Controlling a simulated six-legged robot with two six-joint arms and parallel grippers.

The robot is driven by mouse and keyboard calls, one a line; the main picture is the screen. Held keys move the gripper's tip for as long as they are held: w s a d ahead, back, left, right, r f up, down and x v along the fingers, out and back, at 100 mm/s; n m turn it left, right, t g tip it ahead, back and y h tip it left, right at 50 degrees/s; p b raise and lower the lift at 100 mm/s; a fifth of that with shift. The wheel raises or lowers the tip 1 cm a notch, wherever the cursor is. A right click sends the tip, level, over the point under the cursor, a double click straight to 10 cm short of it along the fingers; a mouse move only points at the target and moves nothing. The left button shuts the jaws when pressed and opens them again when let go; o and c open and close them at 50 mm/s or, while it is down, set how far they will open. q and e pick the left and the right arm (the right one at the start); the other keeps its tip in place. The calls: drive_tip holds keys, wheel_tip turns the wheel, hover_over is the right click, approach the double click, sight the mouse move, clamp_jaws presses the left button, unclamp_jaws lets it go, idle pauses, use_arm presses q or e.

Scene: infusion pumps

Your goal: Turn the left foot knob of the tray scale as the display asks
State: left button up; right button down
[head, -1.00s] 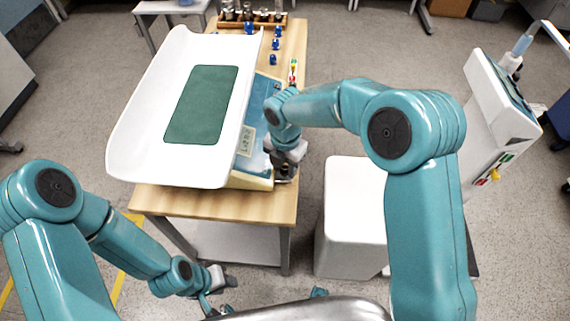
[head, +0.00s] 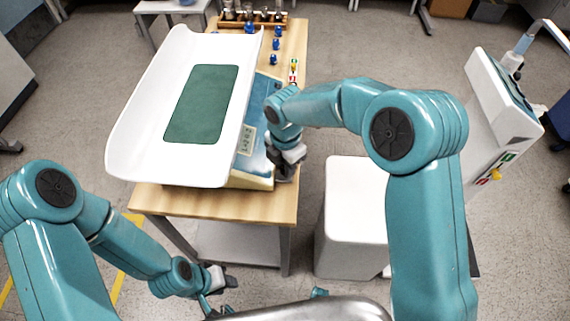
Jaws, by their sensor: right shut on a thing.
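The tray scale stands on a wooden table, with a white curved tray (head: 145,130) holding a green mat (head: 198,103). Its blue front panel (head: 256,150) and a small label-like display (head: 246,141) face right; the display's content is too small to read. My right gripper (head: 287,170) is down at the near right corner of the scale's base, shut on the left foot knob, which the gripper and wrist hide. My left gripper (head: 226,284) hangs low in front of the table, away from the scale; its jaw opening is unclear.
The wooden table (head: 220,204) has a bare near edge. Several blue weights (head: 273,59) and a wooden rack (head: 238,23) stand at its back. A white box-like unit (head: 350,210) stands right of the table, and a white pump device (head: 500,110) farther right.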

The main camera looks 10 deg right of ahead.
drive_tip(key=m, duration=0.3)
drive_tip(key=shift+m+b, duration=0.35)
drive_tip(key=shift+m, duration=0.05)
drive_tip(key=m, duration=0.3)
drive_tip(key=shift+d+m+b, duration=0.1)
drive_tip(key=shift+m+b, duration=0.2)
drive_tip(key=shift+b, duration=0.05)
drive_tip(key=m, duration=0.3)
drive_tip(key=shift+b, duration=0.4)
drive_tip(key=shift+m+b, duration=0.3)
drive_tip(key=shift+m, duration=1.8)
drive_tip(key=c, duration=1.2)
unclamp_jaws()
drive_tip(key=shift+o, duration=0.3)
